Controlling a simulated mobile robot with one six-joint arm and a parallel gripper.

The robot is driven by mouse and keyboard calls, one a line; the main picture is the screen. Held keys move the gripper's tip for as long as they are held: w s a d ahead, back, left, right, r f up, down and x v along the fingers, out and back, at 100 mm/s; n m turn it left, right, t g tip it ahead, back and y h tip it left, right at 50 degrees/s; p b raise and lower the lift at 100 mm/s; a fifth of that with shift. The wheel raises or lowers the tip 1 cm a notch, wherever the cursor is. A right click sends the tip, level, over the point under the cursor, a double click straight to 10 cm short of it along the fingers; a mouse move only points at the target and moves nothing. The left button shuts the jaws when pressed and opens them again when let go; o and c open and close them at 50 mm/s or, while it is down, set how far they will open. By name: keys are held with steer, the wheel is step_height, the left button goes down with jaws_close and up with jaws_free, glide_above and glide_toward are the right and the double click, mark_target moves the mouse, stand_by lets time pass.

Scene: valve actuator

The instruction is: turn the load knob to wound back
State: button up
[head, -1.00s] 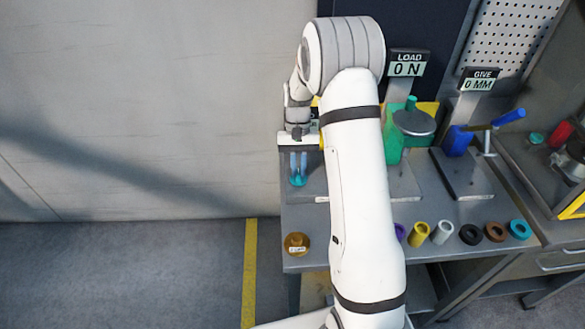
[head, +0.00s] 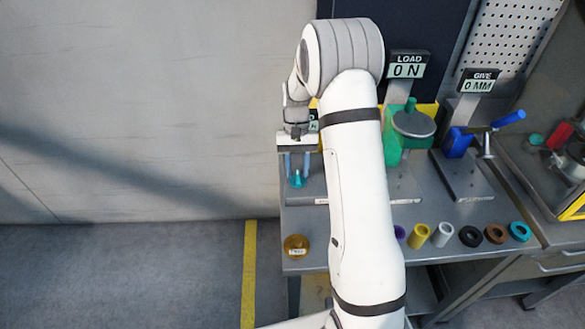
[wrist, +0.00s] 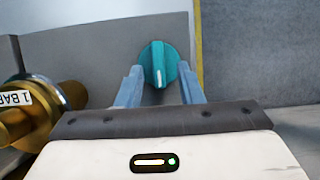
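The load knob (wrist: 158,64) is a round teal knob with a raised grip bar and a white pointer mark, set on a grey plate. In the wrist view its mark points down toward my gripper (wrist: 160,92). My gripper is open, with one blue finger on each side of the knob and gaps showing between. In the head view the teal knob (head: 296,179) shows just below the fingertips of my gripper (head: 297,172). The LOAD display (head: 407,69) reads 0 N.
A brass part labelled "1 BAR" (wrist: 35,115) is close on the left in the wrist view. A green stand (head: 395,140) and a blue clamp (head: 458,141) are to the right. Several coloured rings and sleeves, including a yellow sleeve (head: 419,235), line the bench's front edge.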

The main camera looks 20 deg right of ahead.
steer(key=b+v, duration=0.1)
steer(key=v, duration=0.6)
steer(key=shift+r, duration=0.25)
steer(key=shift+w, duration=0.1)
steer(key=s+a+r+n+t, duration=0.1)
steer(key=s+a+r+t, duration=0.15)
steer(key=s+r, duration=0.8)
steer(key=s+n+t+h, duration=0.1)
steer(key=s+t, duration=0.4)
steer(key=s, duration=1.2)
steer(key=shift+s+a, duration=0.2)
steer(key=shift+a, duration=0.2)
